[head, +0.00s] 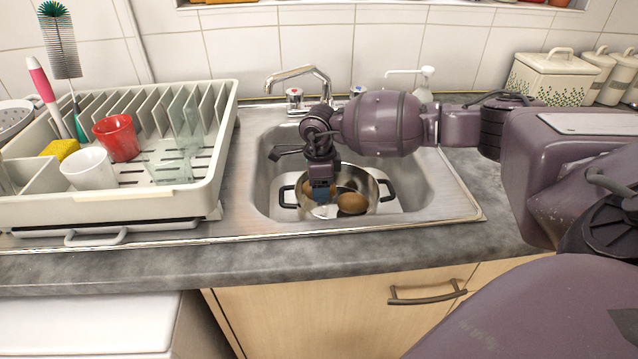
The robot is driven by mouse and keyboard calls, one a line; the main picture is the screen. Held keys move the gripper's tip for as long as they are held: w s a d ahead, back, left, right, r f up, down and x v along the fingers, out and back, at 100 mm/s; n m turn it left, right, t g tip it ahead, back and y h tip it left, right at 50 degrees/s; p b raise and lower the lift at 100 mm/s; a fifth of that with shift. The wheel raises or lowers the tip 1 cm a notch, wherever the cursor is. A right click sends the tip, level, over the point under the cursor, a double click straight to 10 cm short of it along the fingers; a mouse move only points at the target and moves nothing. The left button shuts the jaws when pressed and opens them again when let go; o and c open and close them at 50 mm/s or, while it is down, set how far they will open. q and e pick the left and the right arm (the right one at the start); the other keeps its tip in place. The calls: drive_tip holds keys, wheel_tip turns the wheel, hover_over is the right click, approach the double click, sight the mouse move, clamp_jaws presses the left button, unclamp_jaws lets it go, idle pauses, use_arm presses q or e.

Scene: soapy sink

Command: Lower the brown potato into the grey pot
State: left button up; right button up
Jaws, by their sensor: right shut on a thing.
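The grey pot (376,206) stands in the sink, its two dark handles out to the sides. My right gripper (321,197) points down inside the pot's opening, left of its middle, and is shut on a brown potato (306,189) that is mostly hidden behind the fingers. I cannot tell whether this potato touches the pot's bottom. A second rounded brown potato-like thing (352,203) lies in the pot just right of the fingers. A small whitish patch below the fingertips is too small to make out. My left gripper is not in view.
The sink (424,170) has a tap (299,76) behind it. A dish rack (120,205) on the left holds a red cup (117,138), a white cup (88,168) and glasses. A soap dispenser (424,84) and patterned canisters (551,76) stand at the back right.

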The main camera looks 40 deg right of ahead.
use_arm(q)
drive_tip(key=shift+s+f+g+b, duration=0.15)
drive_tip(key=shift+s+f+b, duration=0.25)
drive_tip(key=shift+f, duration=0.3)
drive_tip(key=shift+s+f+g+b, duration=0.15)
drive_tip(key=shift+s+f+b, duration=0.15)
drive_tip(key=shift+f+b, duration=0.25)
use_arm(e)
drive_tip(key=shift+f, duration=2.45)
idle(0.5)
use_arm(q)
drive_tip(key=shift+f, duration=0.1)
use_arm(e)
drive_tip(key=o, duration=1.1)
